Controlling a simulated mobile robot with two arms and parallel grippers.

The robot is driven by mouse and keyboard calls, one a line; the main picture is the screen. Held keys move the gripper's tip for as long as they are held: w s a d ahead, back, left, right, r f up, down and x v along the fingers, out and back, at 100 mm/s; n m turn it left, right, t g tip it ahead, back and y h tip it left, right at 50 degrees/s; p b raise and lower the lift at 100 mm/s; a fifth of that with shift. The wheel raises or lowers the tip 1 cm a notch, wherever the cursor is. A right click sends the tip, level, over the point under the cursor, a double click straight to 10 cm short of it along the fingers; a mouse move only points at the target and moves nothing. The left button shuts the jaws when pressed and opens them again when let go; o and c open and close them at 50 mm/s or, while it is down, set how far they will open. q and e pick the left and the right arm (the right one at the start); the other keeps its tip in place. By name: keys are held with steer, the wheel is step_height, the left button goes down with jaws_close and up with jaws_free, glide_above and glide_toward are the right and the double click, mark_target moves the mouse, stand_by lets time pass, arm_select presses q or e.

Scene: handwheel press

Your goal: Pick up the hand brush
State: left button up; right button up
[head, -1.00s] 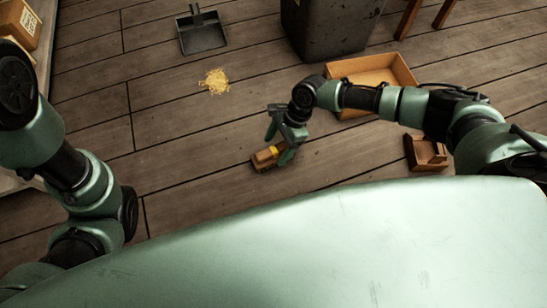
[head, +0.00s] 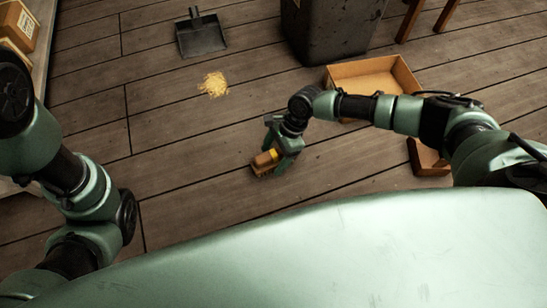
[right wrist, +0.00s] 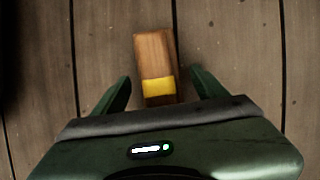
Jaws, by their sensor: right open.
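The hand brush (head: 263,163) lies on the plank floor in the middle of the head view. It has a brown wooden body with a yellow band. My right gripper (head: 277,156) is over it and partly hides it. In the right wrist view the brush (right wrist: 153,55) lies between the two spread fingers of the open right gripper (right wrist: 161,86), its far end reaching beyond them.
A dustpan (head: 201,36) and a pile of yellow shavings (head: 213,84) lie farther back. A dark bin (head: 330,30) stands behind an open wooden box (head: 402,75). A brown wooden object (head: 428,160) is below my right forearm. Floor left of the brush is clear.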

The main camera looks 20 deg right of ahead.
steer(key=shift+f, duration=0.2)
steer(key=shift+c, duration=0.3)
jaws_close()
